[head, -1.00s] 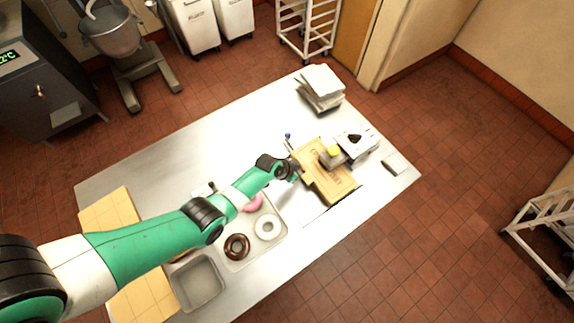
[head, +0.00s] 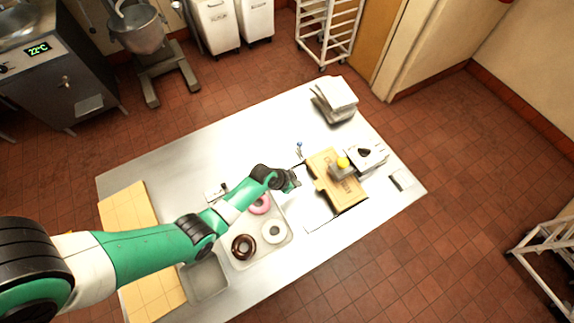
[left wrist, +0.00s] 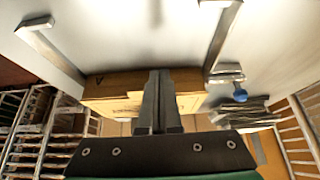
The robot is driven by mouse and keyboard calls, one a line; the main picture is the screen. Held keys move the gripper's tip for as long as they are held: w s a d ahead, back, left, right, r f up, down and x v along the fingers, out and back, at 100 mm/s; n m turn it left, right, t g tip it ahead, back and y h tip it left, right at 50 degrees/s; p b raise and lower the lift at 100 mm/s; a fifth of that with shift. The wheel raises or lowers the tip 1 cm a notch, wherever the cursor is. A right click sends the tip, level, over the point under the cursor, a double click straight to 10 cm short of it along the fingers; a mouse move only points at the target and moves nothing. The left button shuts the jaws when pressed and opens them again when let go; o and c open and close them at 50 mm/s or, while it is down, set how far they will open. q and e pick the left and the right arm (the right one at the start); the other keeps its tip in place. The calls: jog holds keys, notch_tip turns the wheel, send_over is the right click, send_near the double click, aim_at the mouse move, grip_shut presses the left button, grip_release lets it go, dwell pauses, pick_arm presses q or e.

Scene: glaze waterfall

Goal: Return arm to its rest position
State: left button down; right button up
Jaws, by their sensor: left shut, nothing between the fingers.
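My left arm, green and white, reaches in from the left over the metal table in the head view. Its gripper (head: 292,181) is above the table, just left of a tan cardboard box (head: 334,187). In the left wrist view the dark fingers (left wrist: 158,100) are closed together with nothing between them, and the box (left wrist: 110,88) shows behind them. My right gripper does not show in either view.
A tray (head: 268,258) with a pink, a brown and a white donut lies below the forearm. An empty grey pan (head: 205,280) and yellow boards (head: 150,268) are at left. Stacked boxes (head: 338,98) stand at the back. The table's back left is clear.

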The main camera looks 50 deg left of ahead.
pick_arm(q)
jog(key=p+v, duration=0.4)
jog(key=v, duration=0.1)
jog(key=shift+s+r, duration=0.2)
jog(key=shift+r, duration=0.1)
